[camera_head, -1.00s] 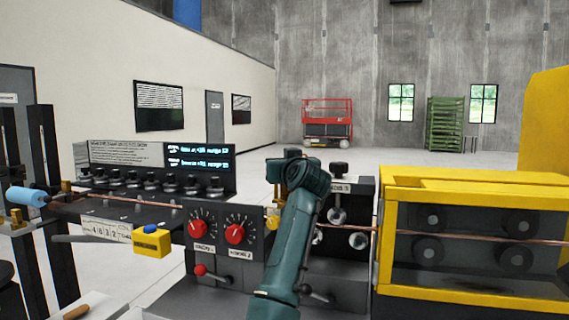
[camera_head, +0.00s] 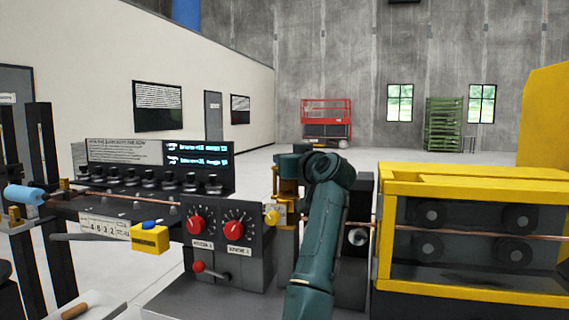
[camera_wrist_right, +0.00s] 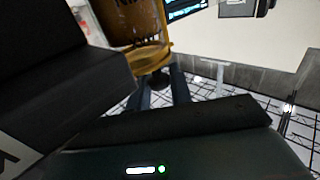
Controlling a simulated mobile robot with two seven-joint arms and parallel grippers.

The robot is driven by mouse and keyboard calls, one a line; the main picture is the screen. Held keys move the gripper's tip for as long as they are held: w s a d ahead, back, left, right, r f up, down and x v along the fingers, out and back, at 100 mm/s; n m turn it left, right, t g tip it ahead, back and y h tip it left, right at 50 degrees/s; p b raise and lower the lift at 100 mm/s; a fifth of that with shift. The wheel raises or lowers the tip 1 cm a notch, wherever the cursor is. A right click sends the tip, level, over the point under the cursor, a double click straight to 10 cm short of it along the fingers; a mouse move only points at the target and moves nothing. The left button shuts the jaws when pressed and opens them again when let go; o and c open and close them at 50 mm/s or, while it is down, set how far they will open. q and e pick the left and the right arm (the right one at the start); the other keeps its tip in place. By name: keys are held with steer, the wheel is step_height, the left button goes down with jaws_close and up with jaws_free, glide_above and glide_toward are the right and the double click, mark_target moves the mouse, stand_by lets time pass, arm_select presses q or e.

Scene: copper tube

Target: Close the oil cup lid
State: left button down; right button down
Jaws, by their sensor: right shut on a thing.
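The brass oil cup (camera_head: 287,188) stands behind the dial panel in the head view, partly covered by my right arm. In the right wrist view the cup (camera_wrist_right: 132,22) is large and close, with its round brass lid (camera_wrist_right: 146,57) against its end. My right gripper (camera_wrist_right: 160,86) is at the lid, its two dark fingers shut around the small dark knob (camera_wrist_right: 159,79). I cannot tell whether the lid is fully seated. In the head view the right fingertips are hard to make out at the cup's top. My left gripper is not in view.
The dial panel (camera_head: 222,238) with red knobs stands just left of the arm. A yellow-framed roller housing (camera_head: 383,240) is close on the right. A thin copper tube (camera_head: 480,235) crosses the machine. A yellow box with a blue button (camera_head: 150,240) is at the left.

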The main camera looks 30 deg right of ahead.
steer(key=shift+y, duration=0.3)
steer(key=c, duration=1.6)
jaws_free()
steer(key=shift+d, duration=0.1)
